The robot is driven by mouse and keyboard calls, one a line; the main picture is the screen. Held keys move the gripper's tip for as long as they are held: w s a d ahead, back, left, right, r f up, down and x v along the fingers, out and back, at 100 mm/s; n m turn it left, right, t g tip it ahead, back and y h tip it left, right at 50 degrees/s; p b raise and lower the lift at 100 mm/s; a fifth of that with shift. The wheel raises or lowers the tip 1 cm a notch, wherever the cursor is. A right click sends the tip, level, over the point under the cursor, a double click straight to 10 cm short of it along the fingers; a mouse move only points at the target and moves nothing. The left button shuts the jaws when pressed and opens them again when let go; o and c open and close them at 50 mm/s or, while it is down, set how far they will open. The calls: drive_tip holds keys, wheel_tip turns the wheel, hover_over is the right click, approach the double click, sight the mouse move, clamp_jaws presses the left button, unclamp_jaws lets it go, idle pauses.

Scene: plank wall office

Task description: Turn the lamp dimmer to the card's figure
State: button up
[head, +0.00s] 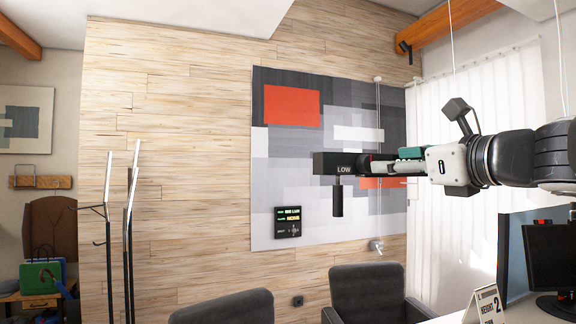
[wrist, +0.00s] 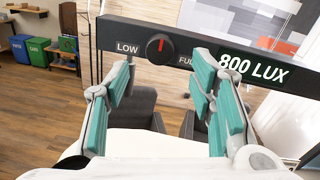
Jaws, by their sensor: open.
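The lamp bar (wrist: 205,48) is black and crosses the wrist view, with LOW and FULL printed on it. Between these words sits the round dark dimmer knob (wrist: 160,57), its red pointer straight up. A reading of 800 LUX (wrist: 252,68) stands to its right. My gripper (wrist: 160,78) is open, its teal fingers apart either side of and below the knob, apparently not touching it. In the head view my gripper (head: 376,165) is at the bar's LOW end (head: 338,164); the knob is hidden there. A white card (head: 487,307) stands on the desk, its text only partly legible.
A small black wall display (head: 287,222) shows small green and yellow text. Dark chairs (head: 222,308) and (head: 366,292) stand below the bar. A monitor (head: 552,258) is at right and a coat stand (head: 128,225) at left. Bins (wrist: 38,50) stand on the wooden floor.

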sight(367, 164)
drive_tip(key=shift+x, duration=2.8)
drive_tip(key=shift+c, duration=0.6)
drive_tip(key=c, duration=1)
